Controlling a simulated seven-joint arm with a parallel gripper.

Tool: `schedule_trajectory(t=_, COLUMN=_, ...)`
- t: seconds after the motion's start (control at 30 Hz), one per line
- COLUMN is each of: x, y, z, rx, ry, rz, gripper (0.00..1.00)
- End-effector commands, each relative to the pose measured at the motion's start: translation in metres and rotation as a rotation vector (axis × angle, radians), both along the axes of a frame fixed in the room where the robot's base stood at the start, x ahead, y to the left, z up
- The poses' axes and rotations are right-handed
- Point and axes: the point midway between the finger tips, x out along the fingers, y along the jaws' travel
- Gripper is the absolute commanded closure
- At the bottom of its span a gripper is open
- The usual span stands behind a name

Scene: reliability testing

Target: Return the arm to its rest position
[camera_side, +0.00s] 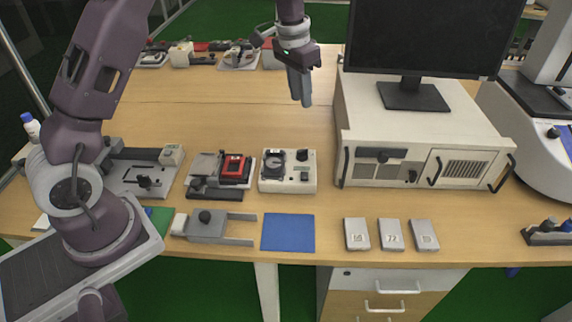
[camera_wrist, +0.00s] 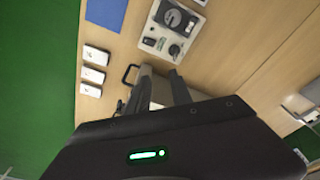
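My gripper (camera_side: 300,101) hangs above the back middle of the wooden table (camera_side: 215,95) in the side view, fingers pointing down. It is clear of the tabletop and of the devices at the front. In the wrist view my gripper (camera_wrist: 161,70) shows two grey fingers with a gap between them, and nothing is held there. My arm rises from its base at the left, and its upper part runs out of the top of the side view.
A white case (camera_side: 425,110) with a black monitor (camera_side: 430,35) stands right of my gripper. Devices, a blue mat (camera_side: 288,232) and three small white boxes (camera_side: 391,234) line the front. More fixtures (camera_side: 238,57) stand at the back edge. The table's middle is clear.

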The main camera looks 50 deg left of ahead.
Motion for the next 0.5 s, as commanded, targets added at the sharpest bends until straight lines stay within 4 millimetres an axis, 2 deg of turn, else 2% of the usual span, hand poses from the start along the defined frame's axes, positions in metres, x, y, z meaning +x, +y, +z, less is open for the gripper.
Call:
schedule_trajectory(t=0.03, x=-0.025, y=-0.012, z=0.040, rx=-0.016, ry=-0.041, rz=0.019, gripper=0.74)
schedule_trajectory(t=0.1, x=-0.066, y=-0.028, z=0.082, rx=-0.033, ry=-0.086, rz=0.045, gripper=0.74)
schedule_trajectory(t=0.17, x=-0.106, y=-0.041, z=0.110, rx=-0.043, ry=-0.124, rz=0.061, gripper=0.74)
schedule_trajectory(t=0.2, x=-0.135, y=-0.048, z=0.125, rx=-0.045, ry=-0.150, rz=0.070, gripper=0.74)
schedule_trajectory(t=0.27, x=-0.178, y=-0.059, z=0.139, rx=-0.046, ry=-0.189, rz=0.080, gripper=0.74)
schedule_trajectory(t=0.3, x=-0.207, y=-0.064, z=0.143, rx=-0.043, ry=-0.215, rz=0.086, gripper=0.74)
schedule_trajectory(t=0.33, x=-0.228, y=-0.068, z=0.144, rx=-0.040, ry=-0.234, rz=0.091, gripper=0.74)
schedule_trajectory(t=0.4, x=-0.269, y=-0.073, z=0.140, rx=-0.028, ry=-0.276, rz=0.101, gripper=0.74)
schedule_trajectory(t=0.5, x=-0.311, y=-0.076, z=0.128, rx=-0.010, ry=-0.322, rz=0.115, gripper=0.74)
